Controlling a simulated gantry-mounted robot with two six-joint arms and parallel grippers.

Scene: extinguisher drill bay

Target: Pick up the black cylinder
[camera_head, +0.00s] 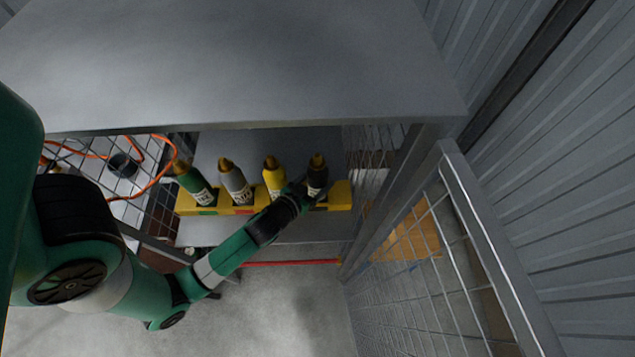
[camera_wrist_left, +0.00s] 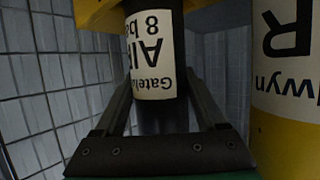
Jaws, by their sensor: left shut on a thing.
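The black cylinder (camera_head: 317,174) has a brass-coloured top and a white label. It stands at the right end of a yellow rack (camera_head: 340,196) on a shelf under the grey top. My left gripper (camera_head: 303,192) reaches it from the front left and is shut on it. In the left wrist view the cylinder (camera_wrist_left: 155,50) is between the two fingers (camera_wrist_left: 160,100), its label upside down in the picture. I cannot tell whether it is lifted off the rack. My right gripper is not in view.
Yellow (camera_head: 273,176), grey (camera_head: 236,184) and green (camera_head: 194,184) cylinders stand in the rack to the left. A grey top (camera_head: 240,60) overhangs the shelf. A wire mesh panel (camera_head: 440,250) stands close on the right. An orange hose (camera_head: 152,180) hangs at the left.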

